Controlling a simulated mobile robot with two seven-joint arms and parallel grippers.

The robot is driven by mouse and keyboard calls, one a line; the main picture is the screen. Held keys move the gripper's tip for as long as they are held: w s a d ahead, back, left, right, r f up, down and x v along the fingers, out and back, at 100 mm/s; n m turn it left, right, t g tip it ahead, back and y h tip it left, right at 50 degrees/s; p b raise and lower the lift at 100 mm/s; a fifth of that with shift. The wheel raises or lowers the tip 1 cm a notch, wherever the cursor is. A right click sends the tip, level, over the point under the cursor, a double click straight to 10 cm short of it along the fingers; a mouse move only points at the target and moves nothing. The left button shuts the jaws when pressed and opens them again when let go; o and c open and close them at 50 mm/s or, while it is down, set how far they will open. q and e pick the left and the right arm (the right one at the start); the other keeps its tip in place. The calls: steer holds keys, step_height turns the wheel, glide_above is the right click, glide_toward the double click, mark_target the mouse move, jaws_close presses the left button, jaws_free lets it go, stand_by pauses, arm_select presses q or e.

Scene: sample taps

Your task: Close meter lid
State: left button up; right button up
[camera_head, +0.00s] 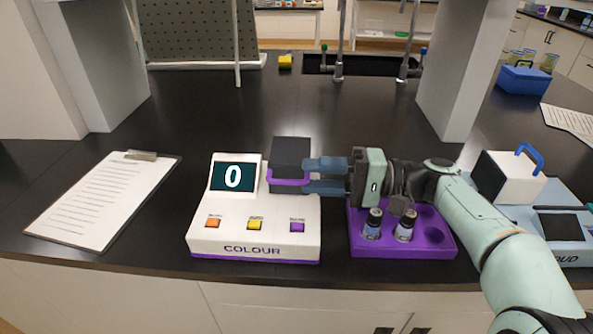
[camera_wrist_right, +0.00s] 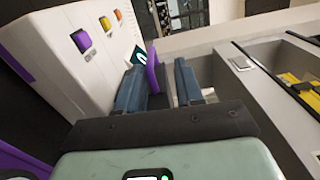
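The white colour meter (camera_head: 255,245) stands at the middle left, its screen reading 0. Its dark lid (camera_head: 291,152) stands raised at the meter's back right, with a purple handle (camera_head: 284,182) along its lower edge. My right gripper (camera_head: 305,175) reaches in from the right, fingertips at the handle's right end. In the right wrist view, the purple handle (camera_wrist_right: 152,68) lies between the two open fingers (camera_wrist_right: 158,85), close to the left finger with a gap to the right one. The meter (camera_wrist_right: 65,55) fills the left of that view. My left gripper is not in view.
A purple rack (camera_head: 430,242) with two vials stands under my right arm. Right of it is a second meter (camera_head: 570,225) with a white lid (camera_head: 510,175) and blue handle. A clipboard (camera_head: 100,200) lies at the left. The bench behind the colour meter is clear.

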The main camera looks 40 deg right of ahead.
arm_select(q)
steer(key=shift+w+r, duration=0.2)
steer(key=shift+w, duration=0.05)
arm_select(e)
steer(key=shift+s+d, duration=0.45)
steer(key=shift+d, duration=0.05)
steer(key=shift+d, duration=0.1)
